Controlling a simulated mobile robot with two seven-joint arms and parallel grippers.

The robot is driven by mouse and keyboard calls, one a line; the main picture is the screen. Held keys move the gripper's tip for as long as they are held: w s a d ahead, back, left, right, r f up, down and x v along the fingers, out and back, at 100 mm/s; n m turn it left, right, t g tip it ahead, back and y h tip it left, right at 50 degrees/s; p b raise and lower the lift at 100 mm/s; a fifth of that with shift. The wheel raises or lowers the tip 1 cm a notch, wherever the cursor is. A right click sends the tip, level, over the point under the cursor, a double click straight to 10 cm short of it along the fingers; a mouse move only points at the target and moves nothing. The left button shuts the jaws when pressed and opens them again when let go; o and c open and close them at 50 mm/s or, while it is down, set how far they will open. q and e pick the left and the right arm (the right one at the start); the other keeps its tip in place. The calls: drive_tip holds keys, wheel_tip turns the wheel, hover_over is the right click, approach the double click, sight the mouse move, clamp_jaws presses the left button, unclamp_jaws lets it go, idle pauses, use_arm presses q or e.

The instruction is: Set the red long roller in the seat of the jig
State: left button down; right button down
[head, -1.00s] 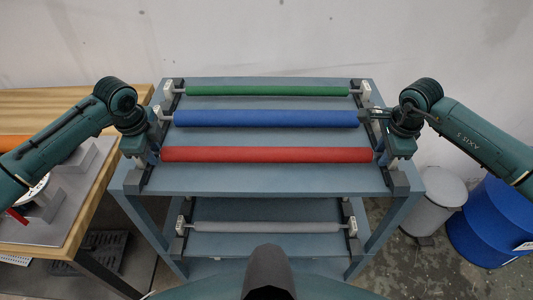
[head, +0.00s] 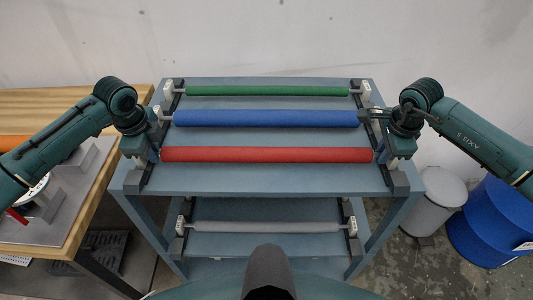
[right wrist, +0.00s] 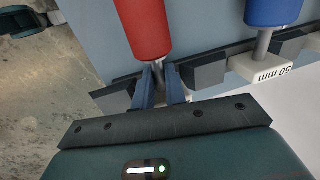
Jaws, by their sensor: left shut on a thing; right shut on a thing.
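The long red roller (head: 267,155) lies level across the front of the upper shelf of a blue-grey rack (head: 265,183). My left gripper (head: 152,156) is at its left end and shut on it; the fingers are mostly hidden by the wrist. My right gripper (head: 381,156) is at its right end. In the right wrist view, the fingers of my right gripper (right wrist: 160,88) are shut on the thin metal shaft of the red roller (right wrist: 144,28), between dark support blocks. I cannot tell whether the shaft touches its supports. I cannot clearly identify the jig.
A blue roller (head: 265,118) and a green roller (head: 267,91) lie behind the red one; a grey roller (head: 266,227) is on the lower shelf. A wooden table (head: 68,105) at left carries a grey plate with blocks. A bin (head: 436,203) and blue drum (head: 492,222) stand at right.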

use_arm(q)
drive_tip(key=shift+r, duration=0.1)
use_arm(e)
drive_tip(key=shift+r, duration=0.15)
idle(0.4)
